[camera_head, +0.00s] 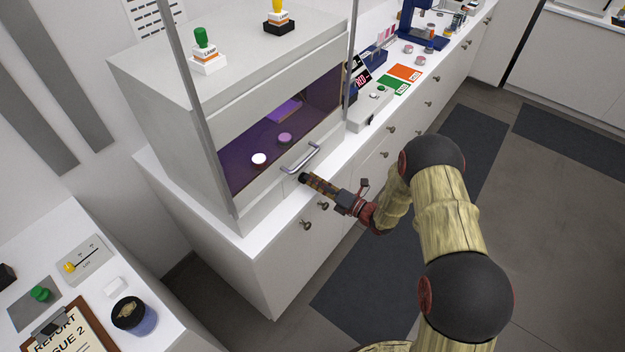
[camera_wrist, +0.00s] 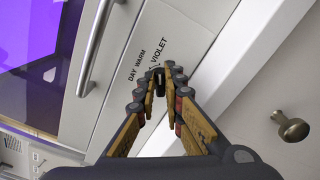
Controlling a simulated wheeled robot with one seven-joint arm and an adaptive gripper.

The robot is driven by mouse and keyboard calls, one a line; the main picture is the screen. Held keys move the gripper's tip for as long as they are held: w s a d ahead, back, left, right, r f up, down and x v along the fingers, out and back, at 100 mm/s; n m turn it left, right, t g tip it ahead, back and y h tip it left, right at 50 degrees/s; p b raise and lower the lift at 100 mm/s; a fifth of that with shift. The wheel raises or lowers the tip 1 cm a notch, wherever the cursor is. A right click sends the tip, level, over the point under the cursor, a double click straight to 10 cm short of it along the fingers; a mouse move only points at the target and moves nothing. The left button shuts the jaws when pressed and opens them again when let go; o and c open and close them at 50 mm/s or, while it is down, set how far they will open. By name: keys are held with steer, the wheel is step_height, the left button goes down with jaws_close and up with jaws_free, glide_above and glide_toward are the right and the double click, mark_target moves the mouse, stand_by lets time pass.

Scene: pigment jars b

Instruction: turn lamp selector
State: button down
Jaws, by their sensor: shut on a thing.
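The lamp selector (camera_wrist: 159,86) is a small dark knob on the pale front panel of the light booth, beside the printed words DAY, WARM and VIOLET. My gripper (camera_wrist: 157,78) is shut on it, with a fingertip on each side in the wrist view. The fingers hide most of the knob, so I cannot tell which way it points. In the head view my gripper (camera_head: 305,179) meets the panel just below the booth's metal handle (camera_head: 300,158). The inside of the light booth (camera_head: 240,172) glows violet.
A white-topped jar (camera_head: 259,159) and a pinkish jar (camera_head: 285,138) stand in the booth. The handle (camera_wrist: 93,50) runs close left of my fingers. A drawer knob (camera_wrist: 291,128) sticks out to the right. Green (camera_head: 204,50) and yellow (camera_head: 278,18) stamps stand on top.

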steer(key=c, duration=1.9)
jaws_free()
steer(key=shift+d, duration=0.1)
steer(key=v, duration=1.1)
steer(key=shift+s+d, duration=0.3)
